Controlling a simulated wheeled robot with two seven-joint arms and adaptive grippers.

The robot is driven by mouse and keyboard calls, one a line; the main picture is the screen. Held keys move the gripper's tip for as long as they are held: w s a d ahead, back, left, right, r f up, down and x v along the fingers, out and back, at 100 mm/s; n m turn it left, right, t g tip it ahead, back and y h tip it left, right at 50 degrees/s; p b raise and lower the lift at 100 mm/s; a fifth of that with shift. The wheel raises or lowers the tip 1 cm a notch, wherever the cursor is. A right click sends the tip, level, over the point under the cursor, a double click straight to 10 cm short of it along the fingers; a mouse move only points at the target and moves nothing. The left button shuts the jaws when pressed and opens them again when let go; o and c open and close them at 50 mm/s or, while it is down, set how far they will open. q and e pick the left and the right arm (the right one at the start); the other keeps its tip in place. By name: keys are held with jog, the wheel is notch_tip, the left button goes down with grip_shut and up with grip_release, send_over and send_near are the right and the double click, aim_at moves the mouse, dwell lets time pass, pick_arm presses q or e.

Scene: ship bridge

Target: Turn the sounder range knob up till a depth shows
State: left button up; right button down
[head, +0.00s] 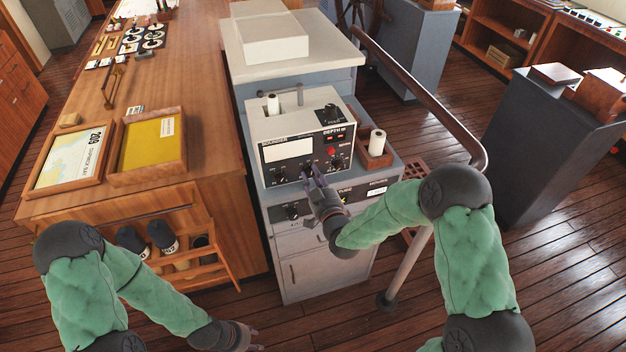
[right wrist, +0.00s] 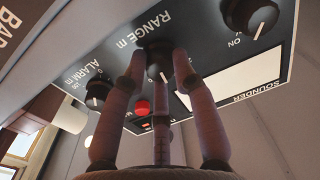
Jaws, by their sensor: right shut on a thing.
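The sounder (head: 262,128) is a pale box with a dark front panel, standing on a grey cabinet. The range knob (right wrist: 160,72) is black with a white pointer line, under the RANGE label in the right wrist view. My right gripper (head: 308,168) reaches up to the panel, its fingers around this knob and shut on it. In the head view the fingers largely hide the knob. A DEPTH label sits at the panel's upper right; I cannot read any figure there. My left gripper (head: 245,337) hangs low at the bottom edge, away from the sounder; its finger opening is unclear.
An alarm knob (right wrist: 98,93), a red button (right wrist: 143,107) and another knob (right wrist: 252,14) flank the range knob. A white roll (head: 377,143) stands in a wooden holder right of the sounder. A handrail (head: 425,88) curves along the right. The wooden chart table (head: 190,85) is left.

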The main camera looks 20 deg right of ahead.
jog(key=m+b, duration=0.3)
jog(key=m, duration=0.1)
jog(key=shift+f+b, duration=0.25)
jog(key=shift+b, duration=0.1)
jog(key=shift+r+m+b, duration=0.1)
jog(key=shift+m+b, duration=1.25)
jog(key=shift+m, duration=0.45)
jog(key=c, duration=1)
grip_release()
jog(key=s, duration=1.2)
jog(key=shift+d, duration=0.35)
